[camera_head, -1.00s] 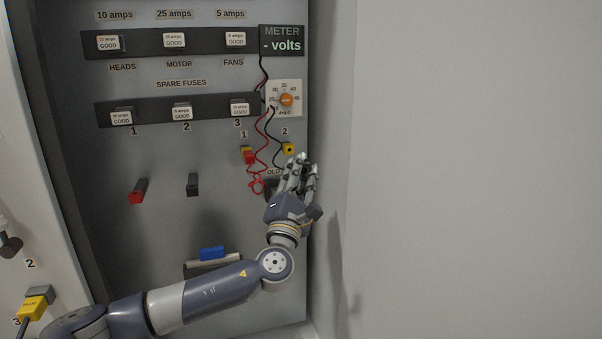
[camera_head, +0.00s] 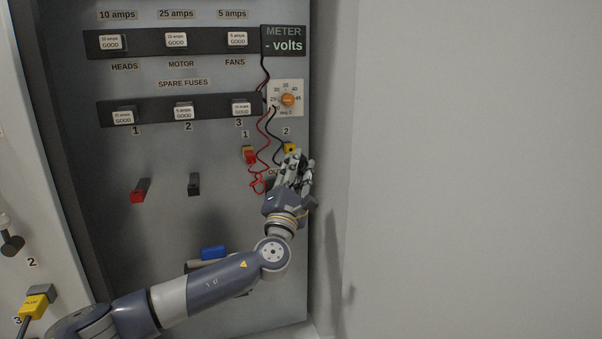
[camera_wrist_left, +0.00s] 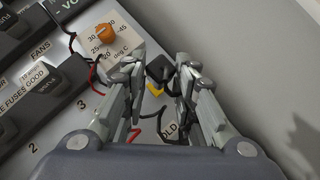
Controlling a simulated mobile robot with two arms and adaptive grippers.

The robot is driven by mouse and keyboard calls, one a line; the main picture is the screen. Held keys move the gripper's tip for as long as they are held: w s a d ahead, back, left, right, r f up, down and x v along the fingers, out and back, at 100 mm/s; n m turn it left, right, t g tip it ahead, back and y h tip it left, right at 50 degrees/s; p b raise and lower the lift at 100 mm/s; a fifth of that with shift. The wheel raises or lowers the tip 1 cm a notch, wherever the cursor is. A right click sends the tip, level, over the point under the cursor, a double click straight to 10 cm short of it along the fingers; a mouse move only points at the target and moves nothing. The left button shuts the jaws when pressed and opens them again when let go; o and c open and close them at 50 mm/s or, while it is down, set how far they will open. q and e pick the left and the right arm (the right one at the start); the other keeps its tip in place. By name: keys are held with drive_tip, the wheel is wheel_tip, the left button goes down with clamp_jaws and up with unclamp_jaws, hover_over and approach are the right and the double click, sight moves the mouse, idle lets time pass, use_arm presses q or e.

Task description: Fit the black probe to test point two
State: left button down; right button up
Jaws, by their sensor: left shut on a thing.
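My left gripper (camera_head: 295,160) is at the lower right of the panel, its fingertips at the yellow test point two (camera_head: 290,148), under the label 2. In the left wrist view, the gripper (camera_wrist_left: 160,75) is shut on the black probe (camera_wrist_left: 158,68), which shows dark between the fingertips. A yellow part of test point two (camera_wrist_left: 155,89) shows beside it. The fingers partly cover the probe and test point, so I cannot tell whether the probe is seated. A black lead (camera_head: 269,140) runs down from the meter (camera_head: 283,40), which reads "- volts". My right gripper is not in view.
The red probe (camera_head: 250,157) is at test point one, left of my gripper, with its red lead (camera_head: 262,176) hanging in loops. An orange dial (camera_head: 288,100) is above. A plain wall (camera_head: 450,170) stands close on the right.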

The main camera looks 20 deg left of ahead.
use_arm(q)
drive_tip(key=shift+w+a+b, duration=0.25)
drive_tip(key=shift+w+a, duration=0.15)
drive_tip(key=shift+w, duration=0.2)
drive_tip(key=shift+w+a+b, duration=0.2)
drive_tip(key=shift+w+a, duration=0.2)
drive_tip(key=shift+w, duration=0.2)
drive_tip(key=shift+r+p, duration=0.1)
drive_tip(key=shift+p, duration=0.5)
idle(0.4)
idle(0.8)
drive_tip(key=shift+w+a+b, duration=0.55)
drive_tip(key=shift+w+a, duration=0.15)
drive_tip(key=shift+w, duration=0.35)
drive_tip(key=c, duration=1.2)
unclamp_jaws()
drive_tip(key=v, duration=1.2)
